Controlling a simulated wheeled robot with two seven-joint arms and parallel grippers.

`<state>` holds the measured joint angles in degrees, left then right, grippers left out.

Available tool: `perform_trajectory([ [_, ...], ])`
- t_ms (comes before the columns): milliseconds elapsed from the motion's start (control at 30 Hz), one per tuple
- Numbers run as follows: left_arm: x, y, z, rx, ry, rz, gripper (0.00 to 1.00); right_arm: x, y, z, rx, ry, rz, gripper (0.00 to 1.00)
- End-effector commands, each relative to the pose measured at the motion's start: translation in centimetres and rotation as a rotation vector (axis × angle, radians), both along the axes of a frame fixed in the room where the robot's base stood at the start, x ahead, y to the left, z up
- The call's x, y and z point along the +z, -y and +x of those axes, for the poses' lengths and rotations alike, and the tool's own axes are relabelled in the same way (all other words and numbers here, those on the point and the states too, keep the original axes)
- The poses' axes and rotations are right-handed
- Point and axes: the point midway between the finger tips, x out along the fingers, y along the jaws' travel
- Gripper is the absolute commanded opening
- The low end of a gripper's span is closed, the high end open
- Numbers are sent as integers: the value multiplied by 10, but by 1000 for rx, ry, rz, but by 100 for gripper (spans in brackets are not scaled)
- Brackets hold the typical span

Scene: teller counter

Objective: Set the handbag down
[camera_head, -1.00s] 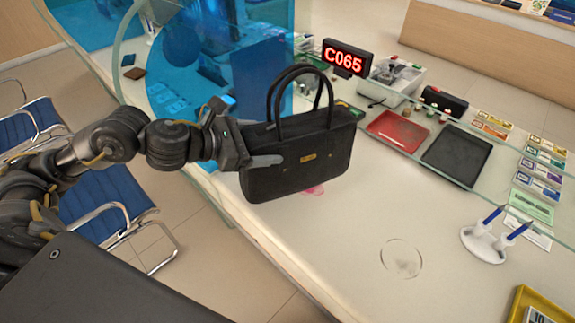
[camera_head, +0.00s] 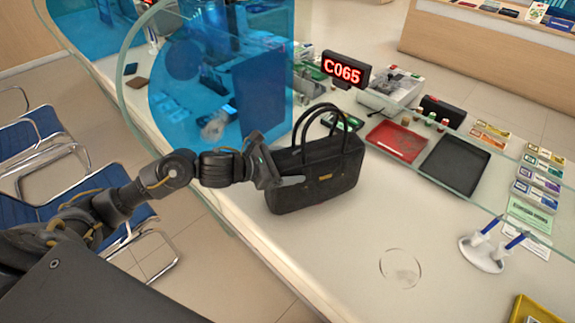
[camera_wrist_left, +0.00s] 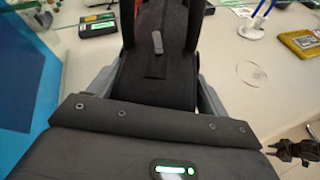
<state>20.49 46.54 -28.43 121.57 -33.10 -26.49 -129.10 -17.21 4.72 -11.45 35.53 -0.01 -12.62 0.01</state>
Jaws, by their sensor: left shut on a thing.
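My left gripper (camera_head: 285,178) comes in from the left and is shut on the bag's side. In the left wrist view the bag (camera_wrist_left: 158,85) fills the space between the grey fingers, its handles rising at the top.
A blue-tinted glass screen (camera_head: 215,80) stands behind the arm. A red tray (camera_head: 398,141), a black tray (camera_head: 455,162) and a C065 sign (camera_head: 345,69) lie beyond the bag. A pen stand (camera_head: 484,250) is at right. The front counter is mostly clear around a round mark (camera_head: 401,268).

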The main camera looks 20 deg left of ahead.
Motion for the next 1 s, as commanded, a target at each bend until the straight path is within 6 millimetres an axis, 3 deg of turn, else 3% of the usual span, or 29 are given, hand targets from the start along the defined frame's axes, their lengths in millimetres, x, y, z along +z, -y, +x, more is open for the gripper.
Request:
perform_trajectory([
  [367, -9, 0, 1, 1, 9, -5, 7, 6, 0, 0, 0, 0, 0, 35],
  [400, -13, 0, 0, 0, 2, 0, 83, 5, 0, 0, 0, 0, 0, 35],
  [533, -12, 0, 0, 0, 2, 0, 100, 5, -1, 0, -1, 0, 1, 35],
  [833, -11, -2, -2, 1, 3, -1, 100, 4, -4, 0, -2, 0, 5, 35],
  [1000, -4, -17, -18, -1, 6, 3, 100, -4, -4, 0, -2, 0, 5, 35],
])
